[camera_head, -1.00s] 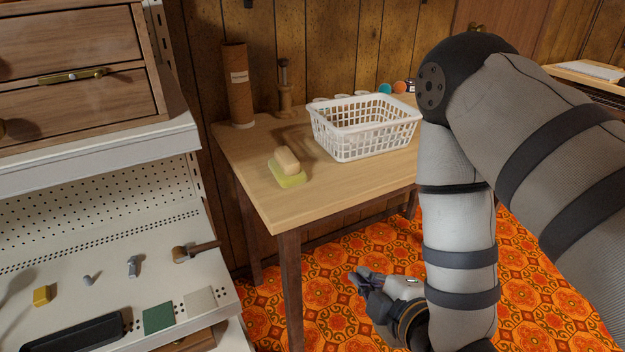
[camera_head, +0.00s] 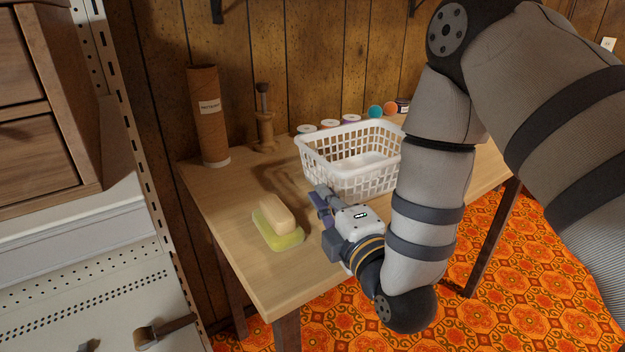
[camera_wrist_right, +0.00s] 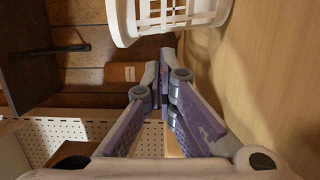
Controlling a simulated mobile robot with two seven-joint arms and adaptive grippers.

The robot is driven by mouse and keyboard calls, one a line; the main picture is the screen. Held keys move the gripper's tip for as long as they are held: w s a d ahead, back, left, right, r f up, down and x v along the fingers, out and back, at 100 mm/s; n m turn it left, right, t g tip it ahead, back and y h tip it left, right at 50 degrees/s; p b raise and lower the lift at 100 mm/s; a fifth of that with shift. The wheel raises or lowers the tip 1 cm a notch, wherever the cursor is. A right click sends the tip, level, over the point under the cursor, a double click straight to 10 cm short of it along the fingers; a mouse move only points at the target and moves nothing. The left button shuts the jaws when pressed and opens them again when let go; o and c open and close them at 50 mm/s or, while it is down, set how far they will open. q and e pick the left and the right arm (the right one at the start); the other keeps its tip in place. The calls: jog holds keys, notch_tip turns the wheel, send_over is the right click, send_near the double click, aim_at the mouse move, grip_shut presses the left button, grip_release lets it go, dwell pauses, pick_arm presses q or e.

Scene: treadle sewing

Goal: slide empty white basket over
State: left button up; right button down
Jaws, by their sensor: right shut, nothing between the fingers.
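The white basket (camera_head: 350,160) stands upright on the wooden table (camera_head: 225,205), toward its back, and looks empty through its open top. Its right end is hidden behind my right arm in the head view. My right gripper (camera_head: 322,200) is shut and empty, just in front of the basket's near left corner and above the tabletop. In the right wrist view the gripper's fingertips (camera_wrist_right: 158,70) are together and the basket (camera_wrist_right: 175,15) shows at the top edge, beyond the fingertips. I cannot tell whether they touch. My left gripper is not in view.
A sponge with a tan block (camera_head: 277,222) lies left of my gripper. A cardboard tube (camera_head: 208,115) and a wooden spindle (camera_head: 264,130) stand at the back left. Several spools and jars (camera_head: 375,111) line the back behind the basket.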

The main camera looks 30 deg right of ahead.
jog(key=w, duration=0.5)
jog(key=shift+d, duration=0.35)
